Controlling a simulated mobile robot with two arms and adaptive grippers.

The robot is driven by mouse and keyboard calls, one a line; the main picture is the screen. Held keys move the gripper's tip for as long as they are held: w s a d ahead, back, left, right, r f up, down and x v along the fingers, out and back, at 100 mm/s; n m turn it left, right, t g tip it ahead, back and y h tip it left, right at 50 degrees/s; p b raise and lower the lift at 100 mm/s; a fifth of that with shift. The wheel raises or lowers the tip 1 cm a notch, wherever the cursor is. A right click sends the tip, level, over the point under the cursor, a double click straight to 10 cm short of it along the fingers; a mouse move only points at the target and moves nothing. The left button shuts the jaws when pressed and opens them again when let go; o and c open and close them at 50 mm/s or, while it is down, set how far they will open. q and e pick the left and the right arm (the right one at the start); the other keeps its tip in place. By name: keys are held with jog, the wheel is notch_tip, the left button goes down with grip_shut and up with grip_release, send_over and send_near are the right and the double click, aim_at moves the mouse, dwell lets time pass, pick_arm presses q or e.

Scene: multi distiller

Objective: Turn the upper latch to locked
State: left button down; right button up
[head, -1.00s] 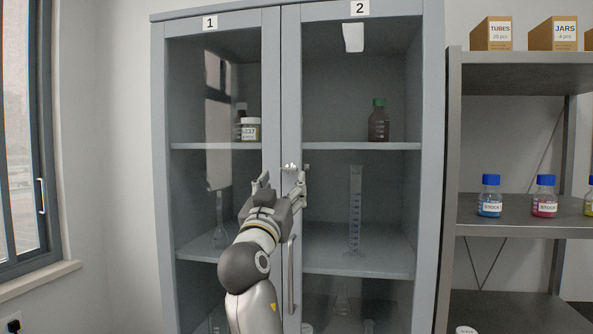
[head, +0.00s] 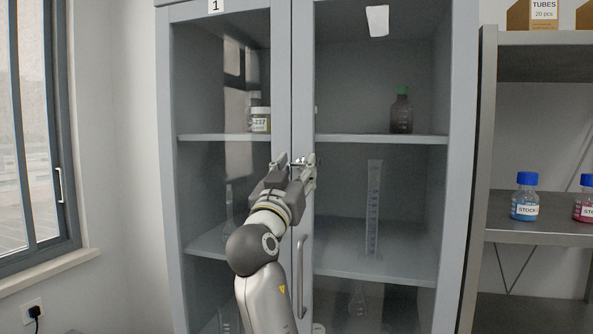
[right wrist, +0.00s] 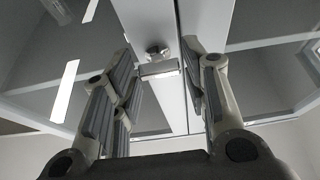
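The upper latch (head: 298,163) is a small metal piece at the seam between the two doors of the grey glass-fronted cabinet (head: 303,60). In the right wrist view, the latch (right wrist: 159,69) shows as a short bar with a round knob beside it, lying crosswise near the door seam. My right gripper (head: 296,161) is open, its fingers on either side of the latch. In the right wrist view, the latch appears between the fingertips, with gaps on both sides; I see no clear contact. The fingers partly hide the latch in the head view. My left gripper is not in view.
A long vertical door handle (head: 301,276) lies below the latch, near my right arm. Behind the glass stand a brown bottle (head: 401,112), a jar (head: 260,120) and a graduated cylinder (head: 374,208). A shelf unit (head: 540,232) stands right; a window (head: 38,130) is left.

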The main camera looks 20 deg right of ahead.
jog(key=c, duration=0.5)
jog(key=shift+d+r+n+y+p, duration=0.15)
jog(key=shift+n+y+p, duration=0.35)
jog(key=shift+n+p, duration=0.45)
jog(key=n+y+p, duration=0.2)
jog(key=n+p, duration=0.3)
jog(key=p, duration=0.2)
jog(key=n+y+p, duration=0.3)
jog(key=n+p, duration=0.3)
jog(key=p, duration=0.1)
jog(key=r+n+y+p, duration=0.1)
jog(key=n+y+p, duration=0.1)
jog(key=n+p, duration=0.4)
jog(key=shift+s+d+n+y+p, duration=0.25)
jog(key=shift+y+p, duration=0.05)
jog(key=shift+p, duration=0.1)
jog(key=shift+f+n+p, duration=0.1)
jog(key=shift+n+p, duration=0.45)
jog(key=shift+n, duration=0.15)
jog(key=shift+f+n+g+p, duration=0.1)
jog(key=shift+n+g+p, duration=0.3)
jog(key=shift+n+g, duration=0.3)
jog(key=o, duration=1)
